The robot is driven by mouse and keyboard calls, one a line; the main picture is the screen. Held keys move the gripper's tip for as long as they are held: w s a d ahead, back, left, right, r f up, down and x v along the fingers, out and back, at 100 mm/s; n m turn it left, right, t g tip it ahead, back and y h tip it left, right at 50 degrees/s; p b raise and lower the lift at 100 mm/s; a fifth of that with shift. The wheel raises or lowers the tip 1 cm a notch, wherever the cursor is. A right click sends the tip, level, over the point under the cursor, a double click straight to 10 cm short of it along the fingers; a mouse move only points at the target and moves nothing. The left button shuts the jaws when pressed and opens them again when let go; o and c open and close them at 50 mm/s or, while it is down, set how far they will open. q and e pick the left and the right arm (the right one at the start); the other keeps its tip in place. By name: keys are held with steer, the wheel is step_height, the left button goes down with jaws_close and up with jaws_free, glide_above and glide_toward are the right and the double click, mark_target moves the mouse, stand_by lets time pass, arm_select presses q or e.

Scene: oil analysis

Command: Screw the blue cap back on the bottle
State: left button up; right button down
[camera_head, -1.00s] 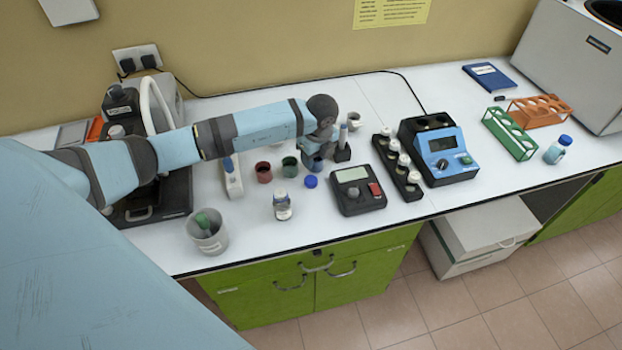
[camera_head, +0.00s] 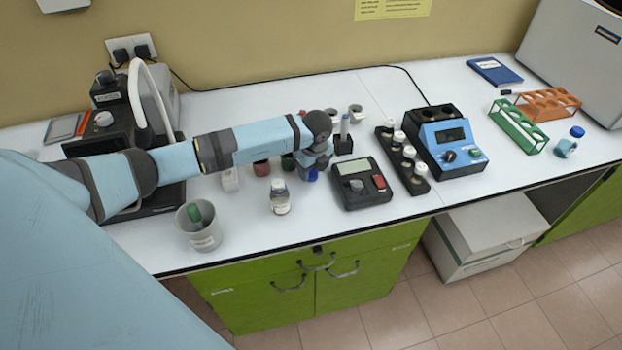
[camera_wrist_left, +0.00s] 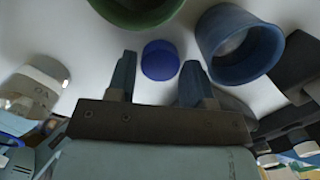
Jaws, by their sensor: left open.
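The blue cap (camera_wrist_left: 160,61) lies on the white worktop between the two spread fingers of my left gripper (camera_wrist_left: 159,70) in the left wrist view. The gripper is open, and I cannot tell how high its tips are above the worktop. In the head view the left gripper (camera_head: 314,170) largely hides the cap. A small clear labelled bottle (camera_head: 279,198) stands upright to the left of the gripper, near the front edge. A labelled bottle (camera_wrist_left: 36,88) shows at the left of the wrist view. My right gripper is not in view.
A blue cup (camera_wrist_left: 240,45) and a green cup (camera_wrist_left: 135,8) stand close to the fingers. A dark meter (camera_head: 361,183) is just right of the gripper. A grey beaker (camera_head: 199,225) stands at front left.

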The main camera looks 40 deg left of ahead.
arm_select(q)
steer(key=shift+f, duration=0.55)
steer(key=shift+r, duration=0.15)
steer(key=shift+c, duration=0.2)
steer(key=c, duration=0.5)
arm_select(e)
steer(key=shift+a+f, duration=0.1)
arm_select(q)
steer(key=shift+a, duration=0.1)
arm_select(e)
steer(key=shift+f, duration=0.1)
